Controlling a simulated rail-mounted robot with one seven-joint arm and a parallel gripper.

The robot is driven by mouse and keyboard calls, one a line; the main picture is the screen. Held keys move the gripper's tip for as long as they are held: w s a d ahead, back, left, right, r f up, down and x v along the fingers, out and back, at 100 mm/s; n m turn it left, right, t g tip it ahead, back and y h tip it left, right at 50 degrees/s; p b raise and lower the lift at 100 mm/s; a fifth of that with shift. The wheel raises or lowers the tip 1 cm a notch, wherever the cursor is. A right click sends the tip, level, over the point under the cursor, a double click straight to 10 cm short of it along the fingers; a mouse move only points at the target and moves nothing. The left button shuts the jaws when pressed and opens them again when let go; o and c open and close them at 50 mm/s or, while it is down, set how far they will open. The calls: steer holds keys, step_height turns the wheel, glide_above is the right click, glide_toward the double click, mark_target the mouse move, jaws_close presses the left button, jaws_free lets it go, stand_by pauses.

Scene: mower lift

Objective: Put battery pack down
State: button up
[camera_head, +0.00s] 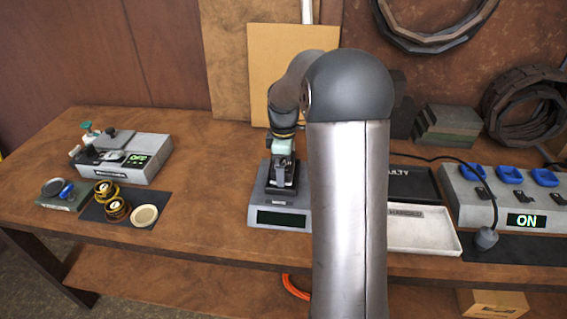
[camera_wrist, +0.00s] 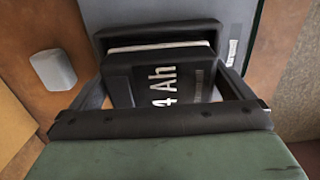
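The black battery pack (camera_wrist: 160,82), marked "4 Ah", lies between the fingers of my gripper (camera_wrist: 163,90) in the wrist view. The fingers appear to press on its two sides. In the head view my gripper (camera_head: 283,160) points down over a grey bench scale (camera_head: 257,212) with a dark display. The dark pack (camera_head: 282,187) is low at the scale's top; I cannot tell whether it touches it. The grey scale surface (camera_wrist: 120,10) also shows behind the pack in the wrist view. My arm hides part of the scale's right side.
Right of my arm are a black tray (camera_head: 415,180), a white tray (camera_head: 425,238) and a grey charger (camera_head: 500,200) reading "ON", with a cable and plug. A grey device (camera_head: 135,160) and small round parts stand left. The table between them and the scale is clear.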

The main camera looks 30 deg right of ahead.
steer(key=shift+r, duration=0.1)
step_height(320, 180, up, 13)
steer(key=s+a+f+m, duration=0.3)
steer(key=s+a, duration=0.2)
steer(key=s, duration=0.4)
steer(key=s+a+f+m, duration=0.3)
steer(key=s+a+m, duration=0.1)
steer(key=s, duration=0.5)
steer(key=s+a+f+m, duration=0.4)
steer(key=s+a, duration=0.3)
steer(key=s, duration=0.2)
steer(key=shift+s+f, duration=0.1)
